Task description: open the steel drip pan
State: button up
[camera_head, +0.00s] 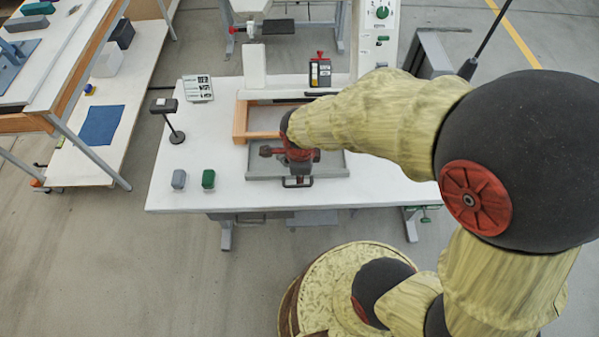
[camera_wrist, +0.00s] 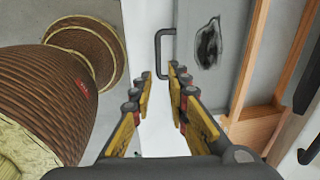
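The steel drip pan (camera_head: 333,165) is a flat grey tray at the front of the white table, partly hidden by my arm and gripper. In the wrist view its grey surface (camera_wrist: 228,75) carries a dark, oily stain. A dark bow handle (camera_head: 297,182) stands out from the pan's front edge. The handle also shows in the wrist view (camera_wrist: 159,52), just beyond my fingertips. My gripper (camera_wrist: 160,80) is open, with a clear gap between its yellow-and-black fingers and nothing between them. In the head view my gripper (camera_head: 289,155) is over the pan, behind the handle in the picture.
A wooden frame (camera_head: 240,122) stands behind the pan, below the white press. A grey block (camera_head: 179,179) and a green block (camera_head: 208,179) stand at the table's front left. A small dark stand (camera_head: 176,135) is further back. The floor in front of the table is partly clear.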

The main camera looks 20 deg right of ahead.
notch_tip(320, 180, up, 12)
jog(key=s, duration=0.2)
jog(key=shift+a, duration=0.35)
jog(key=shift+f, duration=0.1)
dwell(0.5)
jog(key=s+d+r+n+t, duration=0.1)
jog(key=s+r+n, duration=0.3)
jog(key=n, duration=0.6)
jog(key=s+d+r+n+t, duration=0.2)
jog(key=s+d+r+n, duration=0.1)
jog(key=r+n, duration=0.5)
jog(key=s+n, duration=0.1)
jog(key=n, duration=0.2)
jog(key=shift+r+t+y, duration=0.2)
jog(key=shift+t+y, duration=0.1)
